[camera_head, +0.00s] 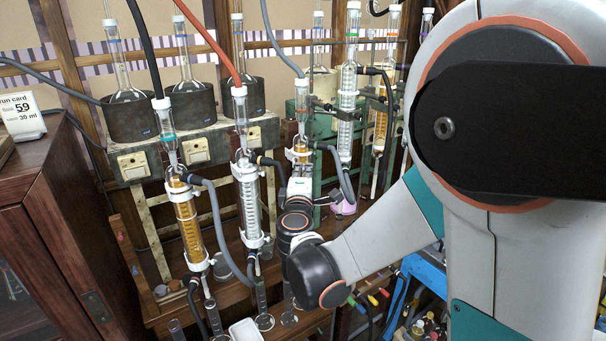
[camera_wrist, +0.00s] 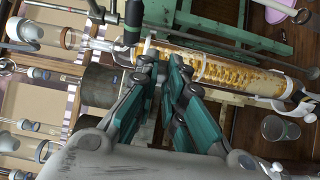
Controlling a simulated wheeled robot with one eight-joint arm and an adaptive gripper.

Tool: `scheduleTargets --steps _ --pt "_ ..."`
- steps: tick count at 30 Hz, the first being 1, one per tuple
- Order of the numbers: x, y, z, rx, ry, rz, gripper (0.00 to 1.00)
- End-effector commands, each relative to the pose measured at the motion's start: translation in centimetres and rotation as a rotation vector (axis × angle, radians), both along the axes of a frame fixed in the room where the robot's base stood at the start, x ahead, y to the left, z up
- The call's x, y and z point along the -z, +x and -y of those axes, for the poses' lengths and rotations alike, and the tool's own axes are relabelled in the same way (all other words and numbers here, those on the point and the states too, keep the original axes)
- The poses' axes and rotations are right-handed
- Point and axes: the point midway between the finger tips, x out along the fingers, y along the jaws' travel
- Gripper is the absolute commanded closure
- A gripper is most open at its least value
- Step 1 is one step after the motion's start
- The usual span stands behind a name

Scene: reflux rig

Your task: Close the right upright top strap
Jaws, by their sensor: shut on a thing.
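The upright is a glass column with amber packing (camera_wrist: 225,70), running across the wrist view. In the head view its upper part (camera_head: 301,146) shows above my gripper, and the lower part is hidden. A white top strap (camera_wrist: 141,46) sits around the column's top end, beside my fingertips. My gripper (camera_wrist: 163,62) has its teal fingers close together on the strap at the column's near side; the fingertips hide part of it, so its latch cannot be made out. In the head view my gripper (camera_head: 299,190) is in front of the column.
Another amber column (camera_head: 185,215) and a clear coiled column (camera_head: 249,200) stand to the left with hoses. Dark heating mantles with flasks (camera_head: 190,105) are behind. A wooden cabinet (camera_head: 60,190) is at the left. A white lower strap (camera_wrist: 300,106) holds the column's other end.

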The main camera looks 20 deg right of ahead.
Motion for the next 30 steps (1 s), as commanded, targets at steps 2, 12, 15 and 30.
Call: scheduleTargets --steps 2,12,15,30 --pt "0.0 0.0 0.2 -0.013 0.001 0.0 1.0" --pt "0.1 0.1 1.9 -0.187 0.001 0.0 1.0" --pt "0.1 0.3 2.7 -0.269 0.001 0.0 1.0" --pt "0.1 2.2 5.6 -0.705 0.0 0.0 1.0"
